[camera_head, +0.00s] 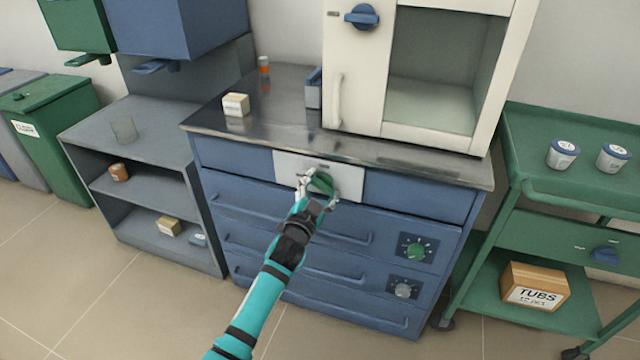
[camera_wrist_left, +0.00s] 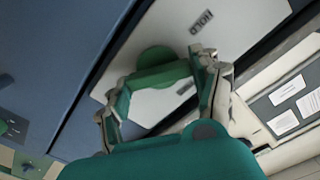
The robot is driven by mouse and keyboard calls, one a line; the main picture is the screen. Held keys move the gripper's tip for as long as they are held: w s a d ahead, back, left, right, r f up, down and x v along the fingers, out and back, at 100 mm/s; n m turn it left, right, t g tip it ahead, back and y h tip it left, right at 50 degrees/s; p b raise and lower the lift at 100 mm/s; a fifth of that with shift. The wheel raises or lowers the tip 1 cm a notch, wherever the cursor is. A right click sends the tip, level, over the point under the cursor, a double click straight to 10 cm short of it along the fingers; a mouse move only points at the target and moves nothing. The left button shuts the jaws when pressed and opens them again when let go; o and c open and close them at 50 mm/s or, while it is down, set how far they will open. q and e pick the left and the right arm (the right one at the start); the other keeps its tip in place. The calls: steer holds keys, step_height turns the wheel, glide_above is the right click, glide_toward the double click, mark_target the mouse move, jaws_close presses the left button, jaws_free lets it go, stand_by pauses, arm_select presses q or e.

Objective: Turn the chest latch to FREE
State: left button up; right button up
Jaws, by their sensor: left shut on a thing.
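The chest latch is a green knob (camera_head: 322,183) on a white plate (camera_head: 348,179), set in the top front of the blue drawer chest (camera_head: 410,195). My left gripper (camera_head: 315,190) reaches up to the plate and is shut on the latch. In the left wrist view, the green latch (camera_wrist_left: 160,55) sits between the fingers of the left gripper (camera_wrist_left: 160,78). A label reading HOLD (camera_wrist_left: 201,21) shows on the plate above it. A second small label lies between the fingers, too small to read. My right gripper is in neither view.
A white furnace (camera_head: 360,100) with a blue knob (camera_head: 362,16) stands on the chest's metal top, beside a small box (camera_head: 236,105). Green (camera_head: 416,250) and grey (camera_head: 403,289) dials sit lower on the front. A green trolley (camera_head: 530,185) stands right, grey shelves (camera_head: 150,140) left.

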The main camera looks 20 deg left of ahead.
arm_select(q)
steer(key=m, duration=0.5)
steer(key=shift+m+p, duration=0.3)
steer(key=shift+p, duration=0.05)
steer(key=m, duration=0.4)
steer(key=shift+d+f, duration=0.1)
steer(key=shift+f, duration=0.05)
steer(key=shift+m, duration=0.9)
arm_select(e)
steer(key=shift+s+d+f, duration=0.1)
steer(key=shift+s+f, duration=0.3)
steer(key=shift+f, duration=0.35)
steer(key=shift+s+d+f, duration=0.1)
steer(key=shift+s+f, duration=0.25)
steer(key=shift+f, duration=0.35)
arm_select(q)
steer(key=o, duration=1.2)
steer(key=s, duration=1.2)
steer(key=shift+a, duration=0.2)
